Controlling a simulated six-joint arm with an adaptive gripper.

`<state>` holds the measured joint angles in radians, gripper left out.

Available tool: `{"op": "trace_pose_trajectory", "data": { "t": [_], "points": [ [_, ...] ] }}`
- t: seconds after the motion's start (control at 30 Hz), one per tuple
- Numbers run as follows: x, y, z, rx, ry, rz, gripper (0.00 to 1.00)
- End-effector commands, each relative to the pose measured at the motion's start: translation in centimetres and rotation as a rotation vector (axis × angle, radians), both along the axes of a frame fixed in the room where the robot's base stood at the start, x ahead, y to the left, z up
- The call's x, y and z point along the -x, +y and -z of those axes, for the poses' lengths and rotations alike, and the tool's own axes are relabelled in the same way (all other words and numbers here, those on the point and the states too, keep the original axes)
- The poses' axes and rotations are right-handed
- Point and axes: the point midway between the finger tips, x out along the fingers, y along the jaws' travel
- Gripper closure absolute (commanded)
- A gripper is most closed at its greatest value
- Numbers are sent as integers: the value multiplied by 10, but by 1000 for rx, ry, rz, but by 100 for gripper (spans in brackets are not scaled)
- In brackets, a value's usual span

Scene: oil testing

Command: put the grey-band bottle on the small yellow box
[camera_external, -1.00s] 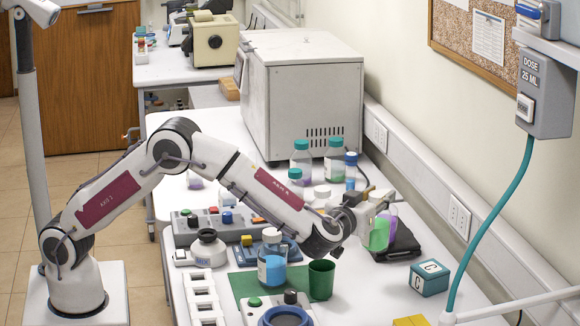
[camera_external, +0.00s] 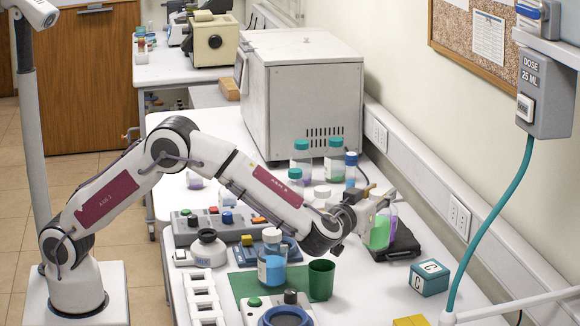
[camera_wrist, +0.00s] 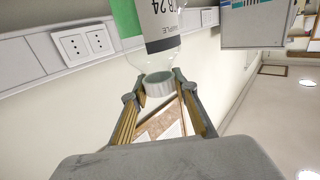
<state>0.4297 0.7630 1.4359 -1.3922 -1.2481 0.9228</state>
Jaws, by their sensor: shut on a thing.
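My gripper (camera_wrist: 158,100) is shut on the pale cap end of the grey-band bottle (camera_wrist: 163,25). The bottle is clear, with a white label marked 24 and a dark grey band, and its far end runs out of the wrist view. In the outside view my gripper (camera_external: 378,200) is at the right of the bench, with green and purple areas just below it; the bottle's outline there is hard to make out. A yellow box (camera_external: 410,321) shows at the bottom edge of the outside view, to the lower right of my gripper and partly cut off.
A black tray (camera_external: 405,250) is below my gripper. A teal box marked C (camera_external: 430,277) stands to its right, near the hose (camera_external: 484,225). A green cup (camera_external: 321,280) and a blue-filled bottle (camera_external: 271,268) stand to the left. The wall and sockets are close behind.

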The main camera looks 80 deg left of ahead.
Motion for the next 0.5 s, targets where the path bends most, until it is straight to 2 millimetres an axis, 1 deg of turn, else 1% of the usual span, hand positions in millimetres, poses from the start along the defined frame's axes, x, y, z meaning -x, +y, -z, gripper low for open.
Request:
{"op": "trace_pose_trajectory", "data": {
  "t": [0.17, 0.27, 0.37, 0.5],
  "points": [
    [3, -27, -8, 1, -5, 38, 100],
    [5, -50, -15, 1, -5, 75, 100],
    [4, -78, -23, 2, -6, 135, 100],
    [2, -122, -34, 2, -6, 236, 100]
  ]
}}
